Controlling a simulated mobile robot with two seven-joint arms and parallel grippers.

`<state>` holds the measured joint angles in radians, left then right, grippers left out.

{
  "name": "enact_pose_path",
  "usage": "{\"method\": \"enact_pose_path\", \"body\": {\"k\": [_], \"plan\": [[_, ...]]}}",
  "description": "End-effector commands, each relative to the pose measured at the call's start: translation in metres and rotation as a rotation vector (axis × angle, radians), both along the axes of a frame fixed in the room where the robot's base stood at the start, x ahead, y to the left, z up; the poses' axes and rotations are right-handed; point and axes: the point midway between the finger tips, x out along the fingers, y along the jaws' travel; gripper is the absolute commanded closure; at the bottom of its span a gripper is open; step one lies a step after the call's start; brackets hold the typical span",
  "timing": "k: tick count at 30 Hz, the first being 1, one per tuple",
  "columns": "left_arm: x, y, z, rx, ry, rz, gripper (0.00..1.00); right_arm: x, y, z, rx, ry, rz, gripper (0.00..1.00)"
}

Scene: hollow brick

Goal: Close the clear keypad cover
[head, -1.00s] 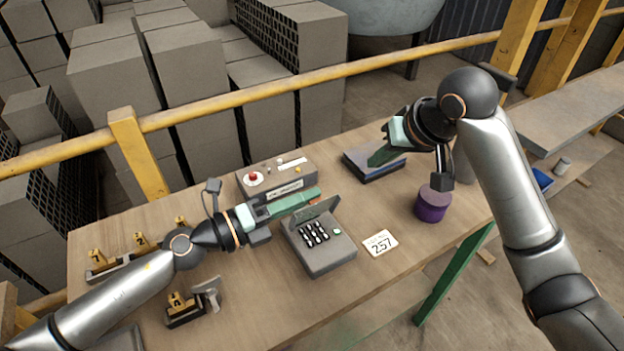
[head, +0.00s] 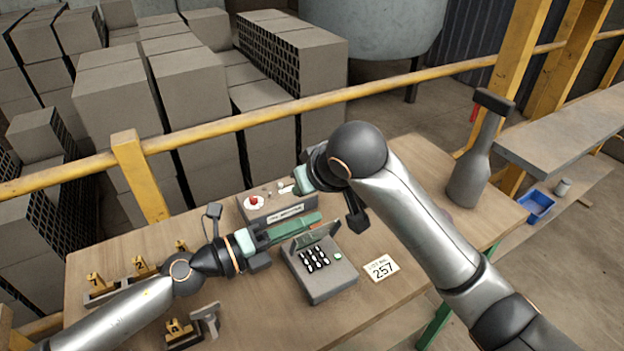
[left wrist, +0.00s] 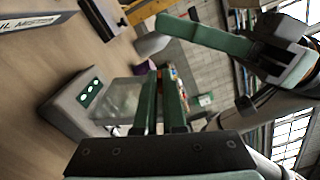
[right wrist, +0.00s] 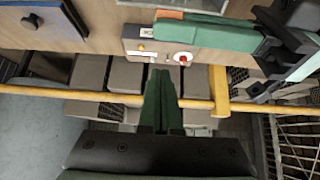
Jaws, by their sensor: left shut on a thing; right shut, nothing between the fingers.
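The keypad (head: 322,278) is a grey box with several dark keys on the bench. Its clear cover (head: 318,236) stands raised at the box's far edge, tilted up. The cover (left wrist: 122,100) also shows in the left wrist view, against my left fingers. My left gripper (head: 312,220) is shut on the cover's edge; the exact contact is hard to see. My right gripper (right wrist: 161,95) is shut and empty. In the head view it is mostly hidden by its own arm, above the button box behind the keypad.
The grey button box (head: 272,208) with a red button stands behind the keypad. A card reading 257 (head: 381,268) lies to its right. A dark bottle-shaped object (head: 468,165) stands far right. A yellow rail (head: 230,122) runs behind the bench.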

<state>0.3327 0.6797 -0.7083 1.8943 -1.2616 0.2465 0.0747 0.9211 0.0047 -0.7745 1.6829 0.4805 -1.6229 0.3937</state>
Motion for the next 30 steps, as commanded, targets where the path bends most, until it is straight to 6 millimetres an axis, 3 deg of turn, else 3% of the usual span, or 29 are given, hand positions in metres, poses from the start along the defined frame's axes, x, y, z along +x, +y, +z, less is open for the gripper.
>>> {"method": "enact_pose_path", "body": {"k": [12, 30], "plan": [[0.0, 0.0, -0.001, 0.0, 0.001, 0.0, 1.0, -0.028, -0.019, -0.016, 0.001, 0.001, 0.0, 1.0], [0.0, 0.0, 0.0, 0.0, 0.001, 0.001, 1.0, -0.039, -0.027, -0.02, 0.025, -0.033, -0.001, 1.0]]}}
